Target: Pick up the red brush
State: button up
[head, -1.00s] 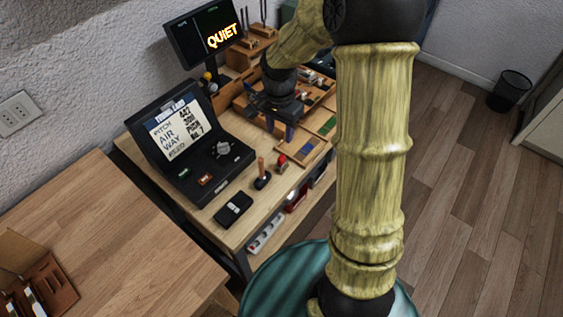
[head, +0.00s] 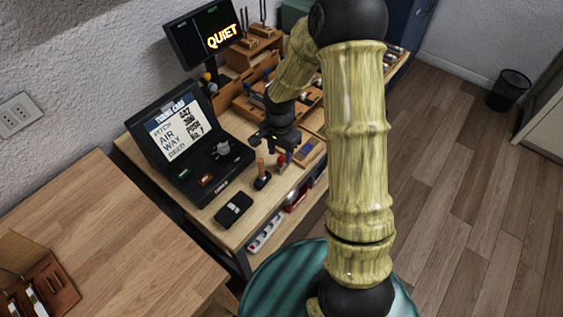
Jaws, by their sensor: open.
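A small red-topped item (head: 281,160) stands near the front edge of the wooden workbench (head: 226,178); it looks like the red brush, but it is too small to be sure. In the head view my gripper (head: 275,149) is open, just above and behind it, and partly covers it. I cannot tell whether a finger touches it. No object shows between the fingers. A wooden-handled tool with a black base (head: 262,180) stands just to the left.
Wooden trays (head: 243,107) are behind. A shelf below holds a white strip (head: 264,234) and red items. Another wooden table (head: 110,230) is at the left.

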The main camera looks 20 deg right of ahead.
aim_at(281, 157)
jog(key=f, duration=0.4)
jog(key=shift+d+f+p, duration=0.25)
jog(key=shift+f+p, duration=0.1)
jog(key=shift+f, duration=0.05)
jog(key=shift+a, duration=0.1)
grip_shut()
notch_tip(281, 157, up, 10)
jog(key=shift+b, duration=0.3)
dwell(0.4)
